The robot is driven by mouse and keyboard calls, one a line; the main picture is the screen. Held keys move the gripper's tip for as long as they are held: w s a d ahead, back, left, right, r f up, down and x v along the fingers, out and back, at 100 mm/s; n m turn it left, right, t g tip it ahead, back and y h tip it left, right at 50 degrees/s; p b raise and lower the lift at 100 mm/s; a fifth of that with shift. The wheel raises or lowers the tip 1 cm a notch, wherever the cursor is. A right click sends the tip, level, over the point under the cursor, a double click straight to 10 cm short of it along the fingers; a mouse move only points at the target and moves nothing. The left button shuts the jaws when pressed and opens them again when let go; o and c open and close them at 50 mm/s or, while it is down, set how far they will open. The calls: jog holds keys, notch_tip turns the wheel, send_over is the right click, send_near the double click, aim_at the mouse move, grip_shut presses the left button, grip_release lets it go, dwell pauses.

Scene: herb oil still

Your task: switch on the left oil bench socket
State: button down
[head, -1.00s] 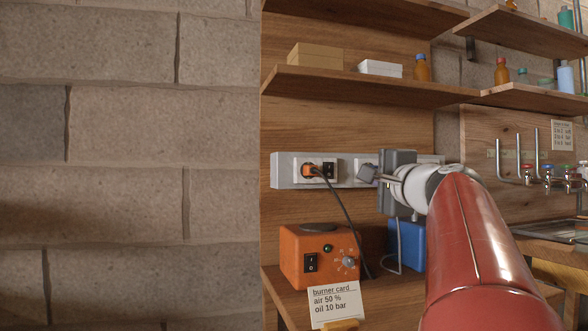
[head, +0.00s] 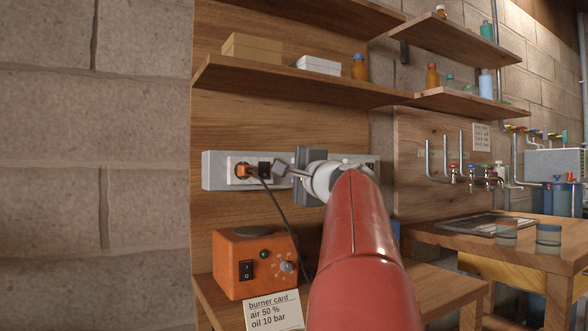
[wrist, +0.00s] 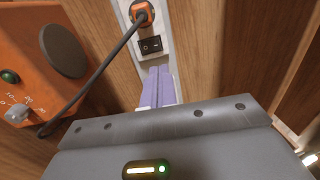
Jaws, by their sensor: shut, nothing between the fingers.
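The left oil bench socket (head: 238,179) is on a pale strip on the wooden wall. An orange plug (head: 243,171) with a dark cable sits in it; the plug also shows in the wrist view (wrist: 142,14). Right of the plug is a black rocker switch (head: 264,170), seen just beyond my fingertips in the wrist view (wrist: 150,46). I cannot tell which way the rocker is tipped. My gripper (head: 281,168) is shut and empty, just right of the switch in the head view. Its pale fingers (wrist: 158,88) point at the socket plate, apparently short of the switch.
An orange burner box (head: 255,264) with a black switch, green lamp and knob stands below the socket, with a burner card (head: 273,311) in front. The plug's cable hangs beside my gripper. A shelf (head: 300,86) runs above. My arm hides the strip's middle.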

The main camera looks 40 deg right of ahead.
aim_at(265, 163)
jog(key=p+x, duration=0.2)
jog(key=x, duration=0.7)
jog(key=shift+w, duration=0.2)
jog(key=shift+w+r+p, duration=0.1)
jog(key=shift+w+p, duration=0.1)
jog(key=shift+p, duration=0.15)
